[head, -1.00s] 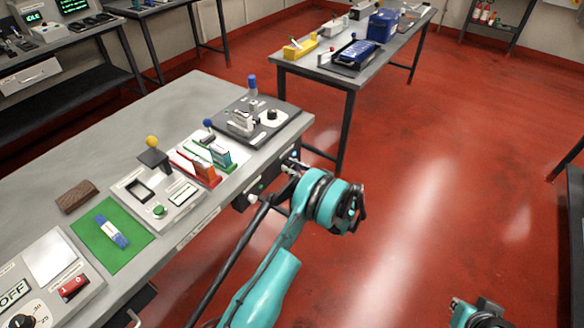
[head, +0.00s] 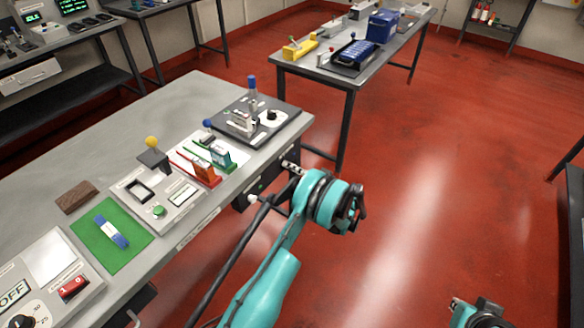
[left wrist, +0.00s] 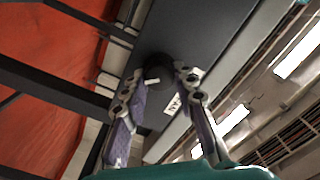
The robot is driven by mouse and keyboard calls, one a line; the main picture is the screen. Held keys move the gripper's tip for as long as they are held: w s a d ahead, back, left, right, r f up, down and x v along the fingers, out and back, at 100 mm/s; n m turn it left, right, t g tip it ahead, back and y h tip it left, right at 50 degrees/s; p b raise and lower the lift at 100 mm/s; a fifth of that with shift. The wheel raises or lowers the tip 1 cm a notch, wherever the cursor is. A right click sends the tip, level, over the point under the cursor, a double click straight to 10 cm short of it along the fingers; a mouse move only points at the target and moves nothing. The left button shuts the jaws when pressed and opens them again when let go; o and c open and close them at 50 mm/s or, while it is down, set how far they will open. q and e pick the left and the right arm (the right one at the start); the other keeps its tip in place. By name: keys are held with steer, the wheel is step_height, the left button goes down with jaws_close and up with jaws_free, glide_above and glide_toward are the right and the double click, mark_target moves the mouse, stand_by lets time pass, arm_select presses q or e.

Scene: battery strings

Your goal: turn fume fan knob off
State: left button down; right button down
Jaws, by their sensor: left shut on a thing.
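The fume fan knob (left wrist: 157,70) is a dark round knob on the grey front panel in the left wrist view, with a pale pointer mark. My left gripper (left wrist: 160,78) has a finger on each side of it and is shut on it. In the head view the left gripper (head: 292,168) is at the front edge of the near bench, towards its right end. The knob is hidden there. A white label (left wrist: 172,104) sits beside the knob, only partly readable. My right gripper (head: 478,314) shows only in part at the bottom edge, its fingers unclear.
The near bench (head: 190,90) carries several test fixtures, a green mat (head: 88,238) with a blue pack, and a brown block (head: 76,197). A pale knob (head: 252,199) sticks out from the bench front. Open red floor lies to the right.

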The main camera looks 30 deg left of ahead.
arm_select(q)
steer(key=shift+f+m, duration=0.1)
steer(key=shift+m, duration=4)
steer(key=c, duration=1.2)
jaws_free()
steer(key=d, duration=0.8)
steer(key=s+d, duration=0.1)
steer(key=d, duration=0.3)
